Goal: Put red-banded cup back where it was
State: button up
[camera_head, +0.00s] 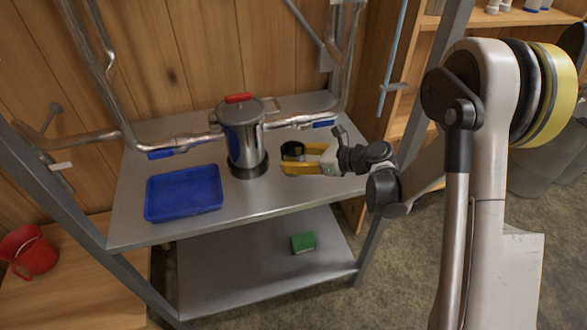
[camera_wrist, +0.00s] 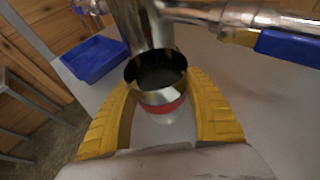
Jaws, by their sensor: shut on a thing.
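The red-banded cup (camera_wrist: 163,104) is between the yellow fingers of my gripper (camera_wrist: 165,112) in the wrist view. It is a metal cup with a red band low on its side and a dark inside. In the head view the cup (camera_head: 293,150) shows as a dark round shape at the fingertips, its band hidden. My gripper (camera_head: 292,160) is shut on the cup, over the right part of the metal shelf top (camera_head: 285,200). I cannot tell whether the cup touches the shelf.
A metal canister (camera_head: 242,140) with a red handle stands just left of the cup. Steel pipes (camera_head: 290,122) with blue-handled levers run behind. A blue tray (camera_head: 183,194) lies at the left. A green block (camera_head: 303,243) sits on the lower shelf, and a red jug (camera_head: 32,253) stands far left.

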jog(key=shift+f+b, duration=0.65)
jog(key=shift+f, duration=1.1)
jog(key=shift+f, duration=0.2)
jog(key=o, duration=1.3)
jog(key=shift+r, duration=0.1)
